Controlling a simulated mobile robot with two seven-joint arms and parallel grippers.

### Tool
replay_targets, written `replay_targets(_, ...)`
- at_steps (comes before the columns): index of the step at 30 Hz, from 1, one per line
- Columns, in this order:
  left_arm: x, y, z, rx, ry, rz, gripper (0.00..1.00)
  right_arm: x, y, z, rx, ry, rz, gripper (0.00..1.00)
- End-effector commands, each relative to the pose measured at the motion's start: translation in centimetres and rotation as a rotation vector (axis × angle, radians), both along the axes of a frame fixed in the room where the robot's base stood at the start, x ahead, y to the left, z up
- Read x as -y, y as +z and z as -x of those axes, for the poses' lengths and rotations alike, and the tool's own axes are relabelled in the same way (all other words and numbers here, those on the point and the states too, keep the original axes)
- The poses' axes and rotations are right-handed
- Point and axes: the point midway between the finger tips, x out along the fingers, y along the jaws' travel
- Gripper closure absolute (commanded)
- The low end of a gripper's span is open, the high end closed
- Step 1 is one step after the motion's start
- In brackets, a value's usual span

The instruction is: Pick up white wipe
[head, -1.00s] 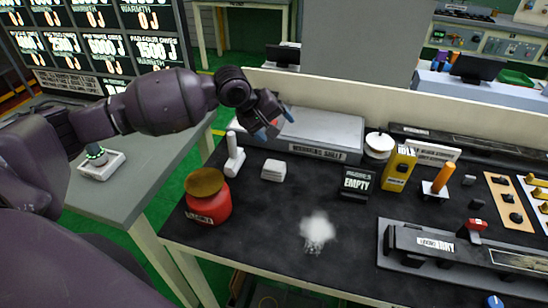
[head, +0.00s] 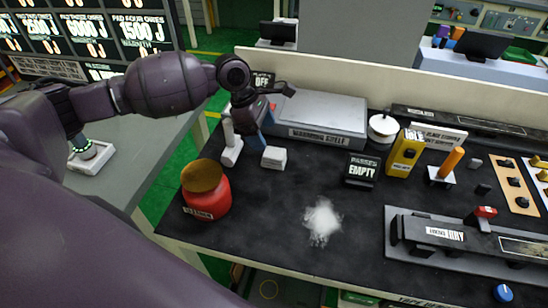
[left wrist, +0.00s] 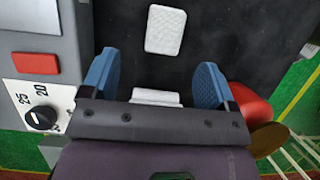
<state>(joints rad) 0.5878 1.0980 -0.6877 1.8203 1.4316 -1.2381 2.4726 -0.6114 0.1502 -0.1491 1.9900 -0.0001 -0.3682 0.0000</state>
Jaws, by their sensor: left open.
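A small white wipe, looking like a folded pad (head: 273,158), lies on the black bench top in front of the grey shelf. It shows as a textured white rectangle (left wrist: 165,30) at the top of the left wrist view, beyond the fingertips. My left gripper (head: 257,130) is open and points down just behind and left of the wipe, apart from it. In the left wrist view its blue fingers (left wrist: 158,72) stand wide apart with nothing gripped. Another white item (left wrist: 155,97) shows lower down between them, partly hidden by the gripper body. My right gripper is out of view.
A white upright item (head: 231,147) stands close left of the gripper. A red jar (head: 207,195) is nearer at the left. The warming shelf (head: 325,113) is behind. A white fluffy patch (head: 322,221) lies to the front right; an EMPTY sign (head: 361,170) stands right.

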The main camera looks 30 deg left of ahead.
Motion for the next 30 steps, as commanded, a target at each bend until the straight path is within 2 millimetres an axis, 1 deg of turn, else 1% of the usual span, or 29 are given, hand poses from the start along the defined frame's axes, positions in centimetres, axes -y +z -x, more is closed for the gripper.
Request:
replay_targets(1, 0.4, -0.9, -0.1, -0.002, -0.001, 0.002, 0.19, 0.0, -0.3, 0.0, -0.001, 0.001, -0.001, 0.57)
replay_targets(3, 0.7, -1.9, -0.1, -0.003, -0.001, 0.001, 0.19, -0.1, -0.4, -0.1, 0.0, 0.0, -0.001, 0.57)
replay_targets(6, 1.0, -2.6, -0.3, 0.0, 0.0, 0.0, 0.19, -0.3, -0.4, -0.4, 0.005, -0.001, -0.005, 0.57)
replay_targets(11, 1.4, -3.3, -0.2, 0.0, -0.001, -0.001, 0.19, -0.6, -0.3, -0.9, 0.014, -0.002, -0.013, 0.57)
replay_targets(17, 2.4, -5.6, 0.2, -0.001, -0.003, -0.001, 0.19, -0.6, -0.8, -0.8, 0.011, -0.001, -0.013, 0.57)
replay_targets(21, 3.1, -7.2, 0.0, 0.0, -0.002, 0.001, 0.19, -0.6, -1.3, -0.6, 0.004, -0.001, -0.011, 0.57)
replay_targets(24, 3.2, -7.6, 0.0, 0.001, -0.002, 0.0, 0.19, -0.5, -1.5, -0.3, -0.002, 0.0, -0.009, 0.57)
replay_targets(29, 3.2, -7.5, -0.1, 0.002, -0.001, 0.0, 0.19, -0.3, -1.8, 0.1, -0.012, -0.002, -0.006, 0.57)
replay_targets(30, 3.2, -7.5, 0.0, 0.002, -0.001, 0.0, 0.22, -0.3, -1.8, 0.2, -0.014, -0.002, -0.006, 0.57)
